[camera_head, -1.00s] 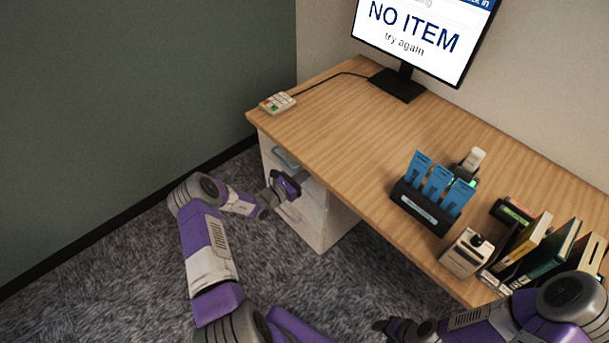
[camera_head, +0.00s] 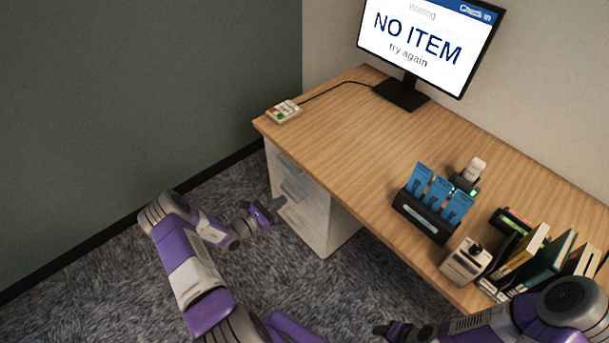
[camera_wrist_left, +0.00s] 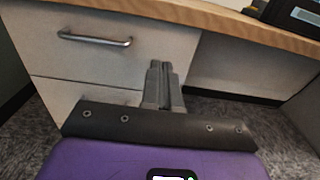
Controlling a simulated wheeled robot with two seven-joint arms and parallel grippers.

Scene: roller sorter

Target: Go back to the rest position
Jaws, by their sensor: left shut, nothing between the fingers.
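My left gripper (camera_head: 278,204) is in front of the white drawer unit under the desk, low and beside the desk's left end. In the left wrist view its two fingers (camera_wrist_left: 160,72) are together with nothing between them. They point toward the drawer fronts and appear apart from the handle (camera_wrist_left: 94,40). My right gripper (camera_head: 380,330) is at the bottom edge of the head view, in front of the desk. It is small and dark there, and its jaw state is unclear.
The wooden desk (camera_head: 350,130) carries a keypad (camera_head: 284,111), a monitor (camera_head: 418,45) reading "NO ITEM try again", a black holder (camera_head: 425,215) with blue cards, a beige device (camera_head: 465,260) and books (camera_head: 545,262). Carpet (camera_head: 90,270) is clear between the wall and desk.

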